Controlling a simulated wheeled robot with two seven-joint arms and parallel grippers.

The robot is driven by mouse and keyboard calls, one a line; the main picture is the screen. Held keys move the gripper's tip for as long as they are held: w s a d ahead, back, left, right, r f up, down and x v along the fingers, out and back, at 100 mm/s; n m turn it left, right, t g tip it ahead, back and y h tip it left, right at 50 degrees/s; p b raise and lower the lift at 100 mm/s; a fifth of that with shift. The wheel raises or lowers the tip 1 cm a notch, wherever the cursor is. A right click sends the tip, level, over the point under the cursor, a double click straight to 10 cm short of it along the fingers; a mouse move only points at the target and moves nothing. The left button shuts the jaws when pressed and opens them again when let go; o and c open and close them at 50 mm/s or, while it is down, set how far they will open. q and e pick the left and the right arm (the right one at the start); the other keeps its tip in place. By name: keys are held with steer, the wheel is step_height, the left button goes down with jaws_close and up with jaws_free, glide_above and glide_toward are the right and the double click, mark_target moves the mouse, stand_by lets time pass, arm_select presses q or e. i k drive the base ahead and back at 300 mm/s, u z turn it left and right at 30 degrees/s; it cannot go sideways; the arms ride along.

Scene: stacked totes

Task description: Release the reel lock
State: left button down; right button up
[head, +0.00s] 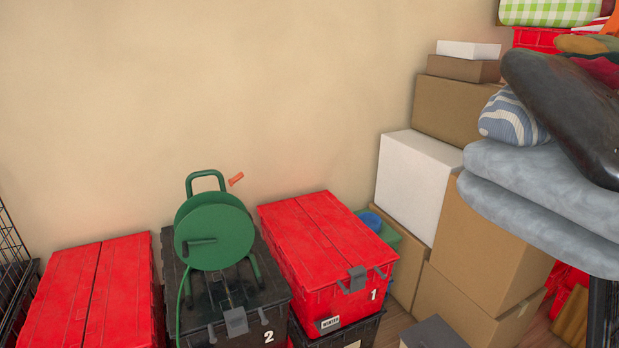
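A green hose or cable reel (214,232) stands upright on a black tote (262,312) marked 2. It has a green carrying handle (206,173) on top and a dark crank handle (198,246) on its front face. A small orange-red piece (236,179) sticks out at the reel's upper right; it looks like a lever. A green hose or cord (179,310) hangs down at the reel's left. Neither of my grippers is in view.
A red-lidded tote (325,235) marked 1 stands right of the reel, and another red tote (90,295) stands left. Stacked cardboard boxes (455,108) and folded grey bedding (545,195) fill the right. A black wire rack (12,262) is at the left edge. The wall behind is bare.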

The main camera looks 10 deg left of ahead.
mark_target(239, 176)
steer(key=z, duration=0.2)
steer(key=i, duration=0.9)
steer(key=u, duration=0.25)
